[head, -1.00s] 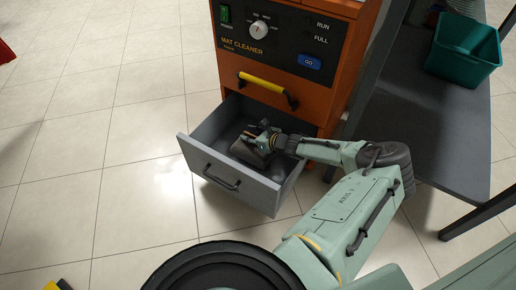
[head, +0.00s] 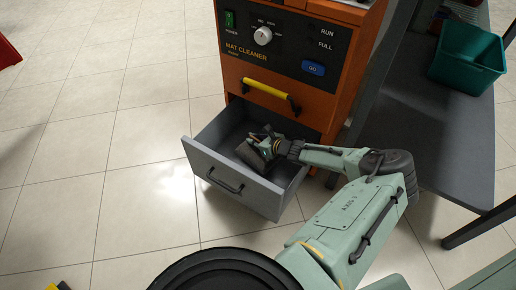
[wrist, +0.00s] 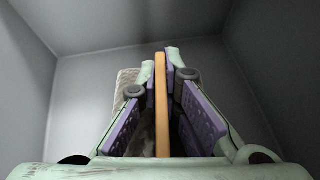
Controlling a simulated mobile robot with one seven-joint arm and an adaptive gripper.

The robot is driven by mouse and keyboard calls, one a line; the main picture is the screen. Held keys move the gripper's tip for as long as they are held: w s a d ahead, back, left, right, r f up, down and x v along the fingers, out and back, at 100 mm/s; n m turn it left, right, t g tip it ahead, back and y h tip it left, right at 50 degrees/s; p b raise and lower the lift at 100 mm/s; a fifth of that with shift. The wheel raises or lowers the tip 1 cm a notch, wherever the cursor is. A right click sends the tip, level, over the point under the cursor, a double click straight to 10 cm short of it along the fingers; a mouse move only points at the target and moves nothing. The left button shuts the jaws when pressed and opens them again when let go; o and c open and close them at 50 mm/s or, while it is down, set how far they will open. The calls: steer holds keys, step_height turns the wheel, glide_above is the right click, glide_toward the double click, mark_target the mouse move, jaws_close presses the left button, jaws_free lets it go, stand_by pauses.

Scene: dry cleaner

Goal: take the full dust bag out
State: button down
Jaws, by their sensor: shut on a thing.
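The grey dust bag (head: 252,157) is inside the pulled-out grey drawer (head: 232,186) of the orange mat cleaner (head: 336,100). It looks tilted. My gripper (head: 268,141) reaches into the drawer from the right and is at the bag's upper side. In the wrist view, my gripper (wrist: 163,70) is shut on the bag's thin tan collar (wrist: 162,105), which stands edge-on between the purple finger pads. Part of the bag's grey body (wrist: 126,82) shows behind the left finger; the rest is hidden by the fingers.
The drawer walls stand close around my gripper. A yellow handle (head: 271,90) is on the panel above the drawer. A dark grey table (head: 450,135) with a teal bin (head: 467,58) stands at the right. The tiled floor (head: 90,130) at the left is mostly clear.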

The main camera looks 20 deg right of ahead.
steer(key=shift+s+d+f, duration=0.1)
steer(key=shift+s+f, duration=0.05)
steer(key=shift+f, duration=0.05)
